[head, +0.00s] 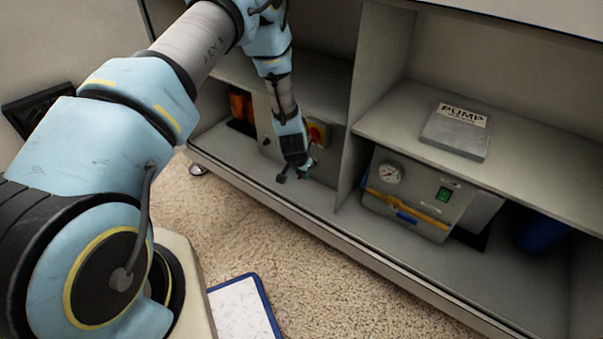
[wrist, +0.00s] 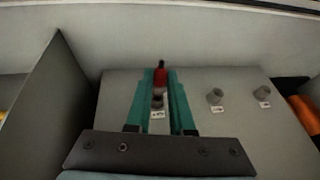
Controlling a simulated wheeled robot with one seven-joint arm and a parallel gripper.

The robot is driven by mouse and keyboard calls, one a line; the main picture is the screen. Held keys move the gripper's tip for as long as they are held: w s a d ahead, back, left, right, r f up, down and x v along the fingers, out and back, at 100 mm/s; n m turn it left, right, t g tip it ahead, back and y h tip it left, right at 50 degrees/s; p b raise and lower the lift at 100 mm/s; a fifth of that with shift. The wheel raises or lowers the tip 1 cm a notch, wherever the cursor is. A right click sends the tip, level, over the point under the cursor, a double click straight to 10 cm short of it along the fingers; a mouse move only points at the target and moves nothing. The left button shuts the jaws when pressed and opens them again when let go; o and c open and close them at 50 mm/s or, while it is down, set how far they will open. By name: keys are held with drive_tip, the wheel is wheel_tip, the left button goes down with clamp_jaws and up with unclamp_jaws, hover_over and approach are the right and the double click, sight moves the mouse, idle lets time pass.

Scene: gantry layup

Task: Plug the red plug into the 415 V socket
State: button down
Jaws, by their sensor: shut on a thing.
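My gripper (wrist: 161,82) has two green fingers. In the wrist view they are closed on the red plug (wrist: 160,77), which has a dark tip. A grey socket with a small white label shows between the fingers, just below the plug in the picture; the label is too small to read. Two more grey sockets, a middle one (wrist: 215,96) and a right one (wrist: 262,91), each have a label I cannot read. I cannot tell whether the plug touches a socket. In the head view my gripper (head: 295,174) is low in the left bay, and the plug cannot be made out.
An upright divider (head: 352,165) separates the bays. A pump unit (head: 412,195) with a gauge stands in the right bay, under a shelf carrying a grey "PUMP" box (head: 455,130). A red knob on yellow (head: 317,132) and orange items (head: 240,105) are near my arm. A clipboard (head: 243,308) lies on the carpet.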

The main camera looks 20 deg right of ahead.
drive_tip(key=shift+w+d, duration=0.3)
drive_tip(key=shift+d, duration=0.25)
drive_tip(key=shift+w+d, duration=0.3)
drive_tip(key=shift+d, duration=0.2)
drive_tip(key=c, duration=0.7)
unclamp_jaws()
drive_tip(key=p+v, duration=0.1)
drive_tip(key=v, duration=0.9)
drive_tip(key=shift+s+r+p, duration=0.15)
drive_tip(key=shift+r+p, duration=0.2)
drive_tip(key=shift+a, duration=0.15)
